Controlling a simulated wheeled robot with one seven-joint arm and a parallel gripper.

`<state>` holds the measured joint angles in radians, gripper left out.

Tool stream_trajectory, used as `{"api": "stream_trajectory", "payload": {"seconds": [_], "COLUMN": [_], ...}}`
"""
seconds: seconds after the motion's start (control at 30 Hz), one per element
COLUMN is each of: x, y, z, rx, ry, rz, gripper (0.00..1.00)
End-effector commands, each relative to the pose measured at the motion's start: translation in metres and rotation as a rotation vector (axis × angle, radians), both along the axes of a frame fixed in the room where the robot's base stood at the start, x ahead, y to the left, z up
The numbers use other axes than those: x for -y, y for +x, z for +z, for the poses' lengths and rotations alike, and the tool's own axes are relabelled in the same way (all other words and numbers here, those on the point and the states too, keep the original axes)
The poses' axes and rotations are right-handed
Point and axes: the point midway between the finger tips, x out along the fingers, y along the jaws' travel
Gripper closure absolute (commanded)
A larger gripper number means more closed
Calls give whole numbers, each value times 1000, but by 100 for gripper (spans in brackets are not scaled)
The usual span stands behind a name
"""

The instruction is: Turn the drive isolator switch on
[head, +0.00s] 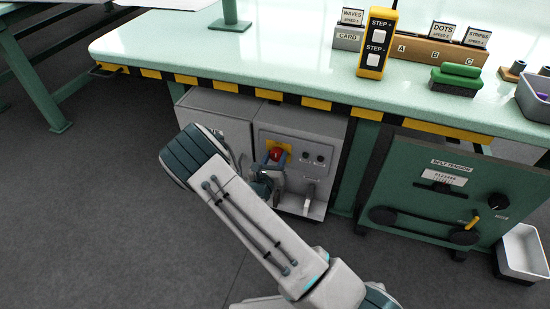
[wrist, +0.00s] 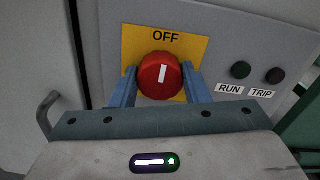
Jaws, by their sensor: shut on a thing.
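The drive isolator switch is a red round knob (wrist: 160,76) on a yellow plate (wrist: 190,42) marked OFF. Its white mark stands upright, close to the OFF label. The knob also shows in the head view (head: 276,154) on the front of the grey cabinet under the table. My gripper (wrist: 160,82) has its two blue fingers on either side of the knob, shut on it. In the head view my gripper (head: 274,160) is at the cabinet front, partly hidden by my arm.
Dark RUN (wrist: 241,70) and TRIP (wrist: 275,75) lamps sit right of the switch. A cabinet door handle (wrist: 47,112) is at the left. The striped table edge (head: 275,95) overhangs above. A green belt tension panel (head: 440,190) stands to the right. Grey floor lies open at the left.

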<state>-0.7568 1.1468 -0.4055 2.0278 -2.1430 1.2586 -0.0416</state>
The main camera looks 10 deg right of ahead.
Motion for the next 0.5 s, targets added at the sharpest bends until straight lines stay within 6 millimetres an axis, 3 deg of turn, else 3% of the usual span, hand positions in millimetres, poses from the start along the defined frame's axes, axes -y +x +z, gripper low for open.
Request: {"api": "stream_trajectory", "payload": {"seconds": [0.5], "x": [1], "y": [-1], "z": [0], "rx": [154], "ry": [326], "rz": [-2], "gripper": [81]}}
